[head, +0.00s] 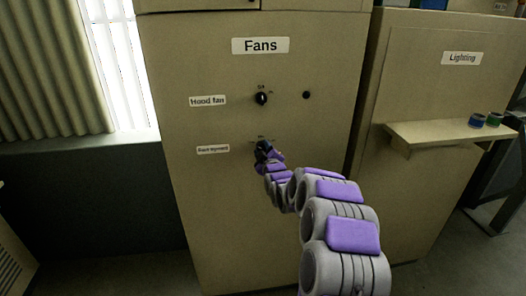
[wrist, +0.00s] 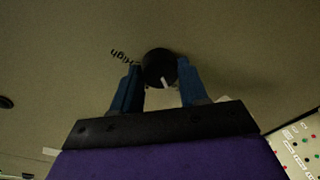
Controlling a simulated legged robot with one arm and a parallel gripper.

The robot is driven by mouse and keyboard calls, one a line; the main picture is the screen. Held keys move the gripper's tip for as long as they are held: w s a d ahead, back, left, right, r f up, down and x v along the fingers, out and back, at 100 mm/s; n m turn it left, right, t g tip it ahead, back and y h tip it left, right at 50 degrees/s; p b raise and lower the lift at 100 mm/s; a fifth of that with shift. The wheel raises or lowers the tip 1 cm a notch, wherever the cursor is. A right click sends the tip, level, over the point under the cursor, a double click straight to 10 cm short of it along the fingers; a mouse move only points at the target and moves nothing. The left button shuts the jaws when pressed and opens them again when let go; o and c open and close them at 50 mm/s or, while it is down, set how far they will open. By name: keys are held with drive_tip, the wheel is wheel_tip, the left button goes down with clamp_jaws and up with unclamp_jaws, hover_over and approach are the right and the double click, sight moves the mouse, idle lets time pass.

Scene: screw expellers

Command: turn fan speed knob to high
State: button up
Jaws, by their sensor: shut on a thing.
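The fan speed knob (wrist: 159,66) is a round black knob with a white pointer line, seen close in the wrist view. The pointer faces down and slightly right in that view. The word "High" (wrist: 121,56) shows upside down at the knob's left. My gripper (wrist: 159,84) has its two blue fingers on either side of the knob, shut on it. In the head view my gripper (head: 262,148) is at the lower control of the beige Fans cabinet (head: 230,225), beside a small label (head: 213,149).
Above is the hood fan knob (head: 261,98) with its label (head: 208,100), and a small black round part (head: 306,95) to its right. A Lighting cabinet (head: 430,60) with a protruding shelf (head: 440,133) stands at the right. A curtain (head: 50,70) hangs at the left.

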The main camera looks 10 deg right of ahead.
drive_tip(key=shift+f+m, duration=0.15)
drive_tip(key=shift+m, duration=0.25)
drive_tip(key=shift+a+f+m+t+h+b, duration=0.2)
drive_tip(key=shift+m+h, duration=0.25)
drive_tip(key=shift+m, duration=3.65)
drive_tip(key=shift+d+m+t+h+b, duration=0.15)
drive_tip(key=shift+m+h+b, duration=0.25)
drive_tip(key=shift+m, duration=3.7)
drive_tip(key=shift+a+f+m+t+h+b, duration=0.15)
drive_tip(key=shift+m+h, duration=0.3)
drive_tip(key=shift+m, duration=3.65)
drive_tip(key=shift+d, duration=0.1)
drive_tip(key=o, duration=1)
drive_tip(key=shift+r, duration=0.15)
drive_tip(key=shift+o, duration=0.2)
